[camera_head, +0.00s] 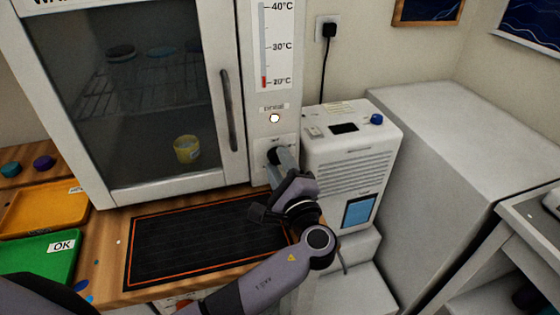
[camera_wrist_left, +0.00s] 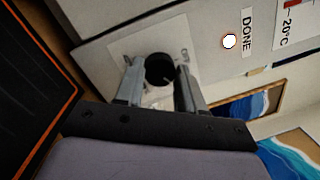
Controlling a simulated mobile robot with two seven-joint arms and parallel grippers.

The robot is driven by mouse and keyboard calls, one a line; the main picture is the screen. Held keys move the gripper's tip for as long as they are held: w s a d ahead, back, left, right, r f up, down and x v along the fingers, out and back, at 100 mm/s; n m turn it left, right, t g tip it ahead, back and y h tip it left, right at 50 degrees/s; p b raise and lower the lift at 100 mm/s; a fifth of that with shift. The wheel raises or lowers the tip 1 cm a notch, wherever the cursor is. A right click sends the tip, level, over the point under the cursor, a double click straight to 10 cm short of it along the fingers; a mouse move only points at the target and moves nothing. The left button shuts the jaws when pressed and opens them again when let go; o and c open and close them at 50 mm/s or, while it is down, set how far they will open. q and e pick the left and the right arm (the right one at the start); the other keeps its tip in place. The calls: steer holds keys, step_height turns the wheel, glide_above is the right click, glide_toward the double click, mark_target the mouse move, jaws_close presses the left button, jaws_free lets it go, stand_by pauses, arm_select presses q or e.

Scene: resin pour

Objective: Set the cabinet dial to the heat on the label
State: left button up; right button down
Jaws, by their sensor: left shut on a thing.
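The warming cabinet (camera_head: 110,192) stands at the back with its glass door closed. Its black dial (camera_head: 272,157) sits low on the right-hand panel, largely hidden by my left gripper (camera_head: 276,160). In the left wrist view the dial (camera_wrist_left: 159,69) lies between the two fingers of my left gripper (camera_wrist_left: 158,85), which is shut on it. Small print on the plate around the dial is too blurred to read. A temperature scale (camera_head: 274,45) above it reads 20 to 40°C, with a short red bar near 20. My right gripper is not in view.
A white lamp (camera_head: 274,118) sits below a DONE label. A yellow cup (camera_head: 187,149) stands inside the cabinet. A white machine (camera_head: 350,150) with a blue knob is close on the right. A black mat (camera_head: 150,245), an orange tray (camera_head: 45,208) and a green OK tray (camera_head: 40,258) lie in front.

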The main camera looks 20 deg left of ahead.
arm_select(q)
steer(key=shift+m, duration=0.7)
steer(key=shift+r, duration=0.1)
steer(key=o, duration=1)
steer(key=shift+o, duration=0.2)
